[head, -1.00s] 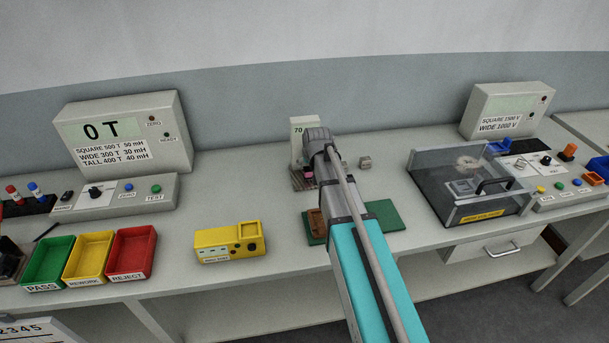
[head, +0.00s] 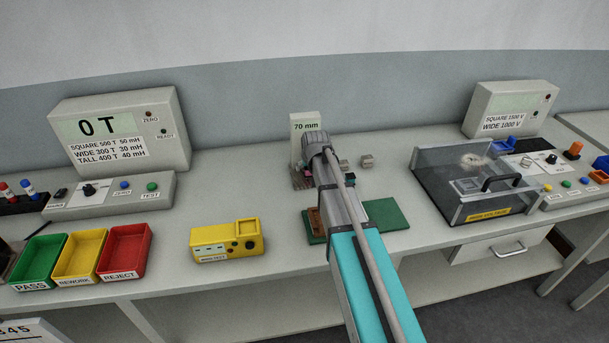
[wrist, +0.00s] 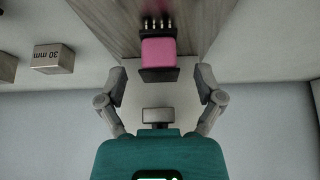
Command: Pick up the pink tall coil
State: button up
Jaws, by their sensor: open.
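The pink tall coil (wrist: 159,54) shows in the wrist view, a pink winding between dark end flanges with several metal pins at one end. It stands out against a grey-brown, wood-like surface (wrist: 105,22). My gripper (wrist: 160,80) is open and empty, one finger to each side of the coil in the picture, with clear gaps. The coil lies just beyond the fingertips; I cannot tell the exact depth. In the head view a small pink patch of the coil (head: 309,174) shows beside my arm, which hides most of it and my fingers.
A 70 mm block (head: 305,122) stands behind my wrist. A small block marked 30 mm (wrist: 53,58) sits to the left in the wrist view. A green mat (head: 385,214) lies under my arm. A yellow meter (head: 227,240) and red tray (head: 124,252) are left; a clear-walled box (head: 450,185) is right.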

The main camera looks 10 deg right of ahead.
aim_at(309, 176)
jog(key=shift+c, duration=0.3)
grip_shut()
dwell(0.5)
jog(key=shift+r, duration=0.2)
jog(key=shift+r+p, duration=0.45)
jog(key=shift+p, duration=0.25)
jog(key=s, duration=0.4)
notch_tip(309, 176, up, 14)
jog(key=p, duration=1.3)
jog(key=shift+f+p, duration=0.15)
jog(key=shift+p, duration=0.2)
